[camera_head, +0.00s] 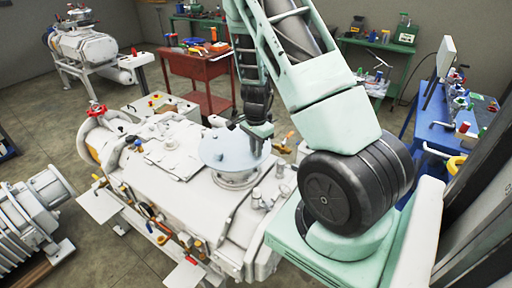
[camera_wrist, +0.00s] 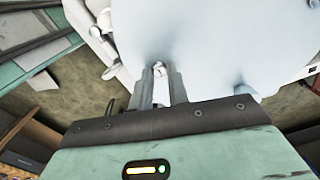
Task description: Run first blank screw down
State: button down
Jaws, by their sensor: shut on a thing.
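The blank (camera_head: 222,150) is a pale grey-blue round plate on top of the white vacuum pump (camera_head: 150,185), over a round flanged port (camera_head: 238,180). My gripper (camera_head: 262,131) is at the plate's far right edge, pointing down. In the wrist view my gripper (camera_wrist: 160,78) is shut on a small light round screw head (camera_wrist: 159,70) between its fingertips, at the near edge of the pale plate (camera_wrist: 210,40). The screw's shank is hidden, so I cannot tell how deep it sits.
A red cart (camera_head: 205,80) with tools stands behind the pump. A blue bench (camera_head: 430,150) with parts is on the right, and a green bench (camera_head: 385,50) is at the back. Small fittings and valves (camera_head: 265,198) stick up near the port.

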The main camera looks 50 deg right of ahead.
jog(key=c, duration=1.3)
grip_release()
jog(key=shift+c, duration=0.2)
notch_tip(320, 180, up, 18)
jog(key=b, duration=0.1)
jog(key=shift+f, duration=0.25)
